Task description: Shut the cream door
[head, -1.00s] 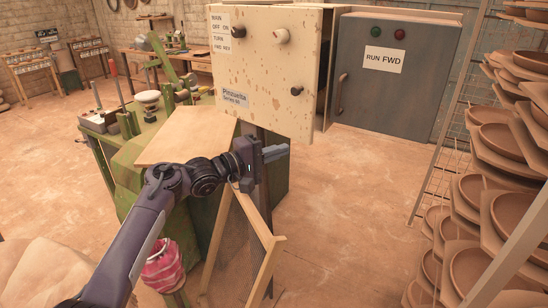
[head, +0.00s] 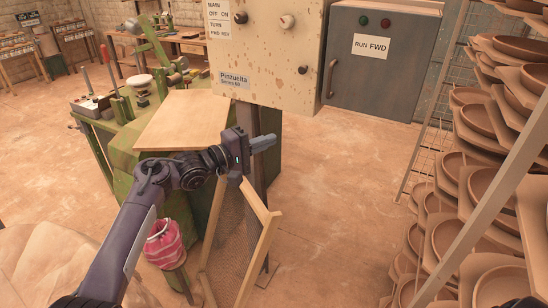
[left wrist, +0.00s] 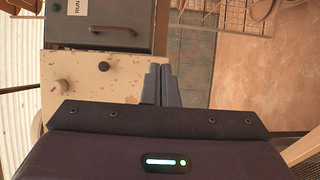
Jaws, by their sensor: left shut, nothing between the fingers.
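The cream door (head: 262,62) is a speckled panel with labels, a pale knob and dark knobs at the top middle of the head view. No open gap shows along its right edge now, but its top is cut off by the frame. It also shows in the left wrist view (left wrist: 118,90), just ahead and left of the fingers. My left gripper (head: 263,143) is shut and empty. It is below the door's lower edge in the head view and appears apart from it. My right gripper is not in view.
A grey cabinet (head: 380,60) with a handle is right of the door. A rack of brown dishes (head: 480,180) fills the right side. A green bench (head: 130,125) with a wooden board (head: 185,120) and a leaning wooden frame (head: 262,240) are near my left arm. Floor between is clear.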

